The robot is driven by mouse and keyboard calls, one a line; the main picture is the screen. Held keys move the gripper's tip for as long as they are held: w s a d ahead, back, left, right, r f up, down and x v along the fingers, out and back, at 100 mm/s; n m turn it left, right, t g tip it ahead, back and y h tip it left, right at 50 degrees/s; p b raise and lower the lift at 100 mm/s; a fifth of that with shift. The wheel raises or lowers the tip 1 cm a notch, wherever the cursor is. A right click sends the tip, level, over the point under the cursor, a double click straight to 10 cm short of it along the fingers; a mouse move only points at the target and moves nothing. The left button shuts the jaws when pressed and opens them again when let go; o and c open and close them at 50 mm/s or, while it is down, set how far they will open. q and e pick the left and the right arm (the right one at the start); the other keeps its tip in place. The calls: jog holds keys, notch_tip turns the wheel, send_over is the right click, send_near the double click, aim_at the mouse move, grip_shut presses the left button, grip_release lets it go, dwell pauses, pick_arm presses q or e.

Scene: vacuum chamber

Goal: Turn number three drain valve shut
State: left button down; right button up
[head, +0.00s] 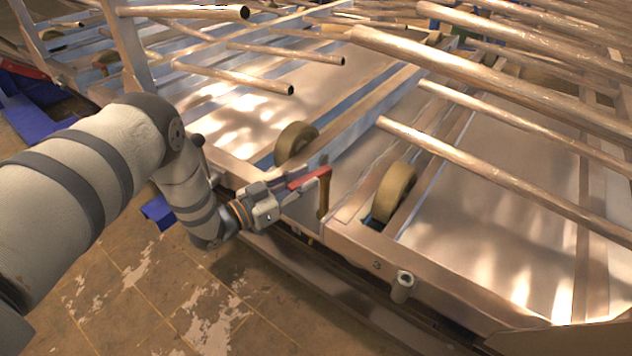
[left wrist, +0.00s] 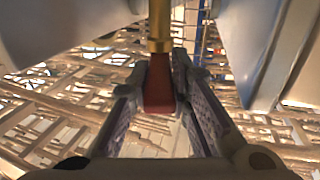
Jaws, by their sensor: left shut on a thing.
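The drain valve shows as a red lever handle (head: 308,179) with a brass-coloured stem (head: 323,199) at the front edge of the metal frame. My left gripper (head: 297,188) reaches it from the left and is shut on the red handle. In the left wrist view the red handle (left wrist: 159,88) lies between the two fingers of my left gripper (left wrist: 162,84), and the brass stem (left wrist: 160,27) runs up from it. The fingers hide parts of the handle. No number shows on the valve. My right gripper is not in view.
A metal frame with sheet panels (head: 515,215) fills the right and back. Long pipes (head: 490,160) cross above it. Tan wheels (head: 393,192) stand close behind the valve. A short cylindrical fitting (head: 402,287) sits on the front rail. The worn tiled floor (head: 150,290) is clear at front left.

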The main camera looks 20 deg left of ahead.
pick_arm(q)
jog(key=c, duration=1.5)
grip_release()
jog(key=v, duration=1.2)
jog(key=shift+f, duration=0.1)
jog(key=shift+c, duration=0.2)
